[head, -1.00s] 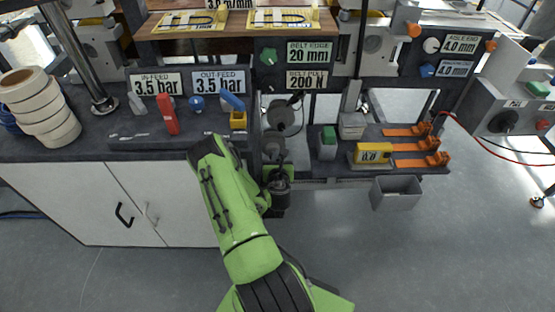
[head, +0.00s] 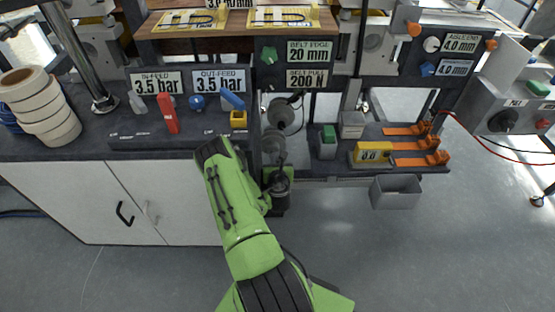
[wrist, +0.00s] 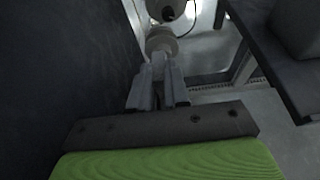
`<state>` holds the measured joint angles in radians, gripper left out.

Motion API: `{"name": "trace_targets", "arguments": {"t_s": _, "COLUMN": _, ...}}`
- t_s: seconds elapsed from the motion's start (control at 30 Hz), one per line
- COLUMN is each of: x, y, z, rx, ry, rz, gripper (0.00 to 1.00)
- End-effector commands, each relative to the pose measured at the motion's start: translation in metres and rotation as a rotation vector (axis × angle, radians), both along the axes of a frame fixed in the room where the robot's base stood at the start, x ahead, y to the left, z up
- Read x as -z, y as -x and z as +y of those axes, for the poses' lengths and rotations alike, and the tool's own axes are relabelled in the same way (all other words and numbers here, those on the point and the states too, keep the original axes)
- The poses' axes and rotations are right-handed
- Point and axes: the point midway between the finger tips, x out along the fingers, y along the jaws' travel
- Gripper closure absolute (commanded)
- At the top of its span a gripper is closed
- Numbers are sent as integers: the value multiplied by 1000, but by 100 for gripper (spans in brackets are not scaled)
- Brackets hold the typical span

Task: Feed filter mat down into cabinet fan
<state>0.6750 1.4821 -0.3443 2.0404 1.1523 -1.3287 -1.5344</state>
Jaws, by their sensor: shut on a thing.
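My gripper (wrist: 160,88) shows in the wrist view with its two grey fingers close together, shut on a narrow grey piece between them. I cannot tell from its look whether this piece is the filter mat. In the head view my gripper (head: 279,186) is low in the gap right of the white cabinet (head: 65,200), partly hidden by my green arm. A round pale part (wrist: 161,40) lies just beyond the fingertips in the wrist view; I cannot tell whether they touch. I cannot make out a cabinet fan in either view.
A dark wall (wrist: 60,70) runs close along the left of my gripper. A dark bench edge (wrist: 268,60) is at its right. Grey round rollers (head: 281,113) sit in the gap above my gripper. A grey bin (head: 396,192) hangs at the right. The floor in front is clear.

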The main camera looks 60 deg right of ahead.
Motion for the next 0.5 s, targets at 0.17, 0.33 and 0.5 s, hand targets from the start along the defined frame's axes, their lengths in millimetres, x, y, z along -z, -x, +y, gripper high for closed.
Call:
{"name": "trace_targets", "arguments": {"t_s": 0.17, "x": 5, "y": 0, "z": 0, "rx": 1, "ry": 1, "rz": -1, "gripper": 100}}
{"name": "trace_targets", "arguments": {"t_s": 0.33, "x": 10, "y": 0, "z": 0, "rx": 2, "ry": 1, "rz": -1, "gripper": 100}}
{"name": "trace_targets", "arguments": {"t_s": 0.5, "x": 15, "y": 0, "z": 0, "rx": 3, "ry": 3, "rz": -1, "gripper": 100}}
